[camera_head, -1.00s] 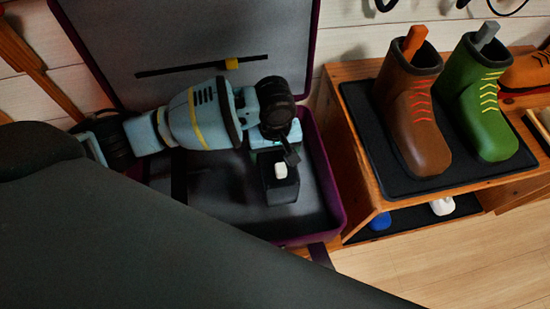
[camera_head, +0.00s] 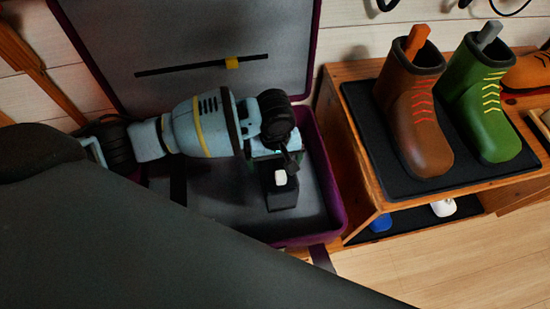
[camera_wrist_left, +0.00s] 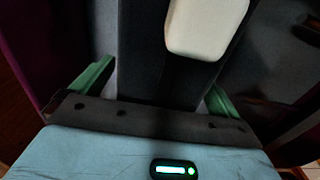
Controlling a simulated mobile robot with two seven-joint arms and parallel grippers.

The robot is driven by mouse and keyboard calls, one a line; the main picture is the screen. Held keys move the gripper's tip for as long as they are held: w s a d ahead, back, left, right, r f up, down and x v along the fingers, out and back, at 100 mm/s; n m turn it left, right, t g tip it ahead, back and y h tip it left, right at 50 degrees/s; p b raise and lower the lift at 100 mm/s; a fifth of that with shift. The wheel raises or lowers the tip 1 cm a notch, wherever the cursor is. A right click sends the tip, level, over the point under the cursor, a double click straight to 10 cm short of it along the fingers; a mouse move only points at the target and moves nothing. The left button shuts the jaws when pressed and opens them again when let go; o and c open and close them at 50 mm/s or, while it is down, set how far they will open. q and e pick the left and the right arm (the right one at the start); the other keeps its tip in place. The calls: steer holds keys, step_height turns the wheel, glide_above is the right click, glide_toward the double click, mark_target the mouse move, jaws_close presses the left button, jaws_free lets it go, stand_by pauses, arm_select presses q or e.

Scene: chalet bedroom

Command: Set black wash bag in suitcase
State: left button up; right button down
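The black wash bag (camera_head: 283,196), a dark block with a white patch on top, is inside the open purple suitcase (camera_head: 334,185), towards its right side. My left gripper (camera_head: 279,158) reaches in from the left above the suitcase, pointing down. In the left wrist view the bag (camera_wrist_left: 150,60) lies between the two green fingers (camera_wrist_left: 160,88), which are close against its sides, so the gripper is shut on it. Whether the bag's underside touches the suitcase floor cannot be told. My right gripper is not in view.
The raised suitcase lid (camera_head: 200,40) stands behind my arm. A wooden shelf (camera_head: 350,170) with a brown boot (camera_head: 415,120) and a green boot (camera_head: 490,110) on a dark mat stands close on the right. Suitcase floor is free around the bag. My dark arm link covers the lower left.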

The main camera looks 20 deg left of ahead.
arm_select(q)
steer(key=shift+r, duration=0.1)
step_height(320, 180, up, 11)
steer(key=p, duration=0.3)
steer(key=shift+r, duration=0.6)
stand_by(0.5)
stand_by(0.5)
steer(key=shift+a, duration=0.1)
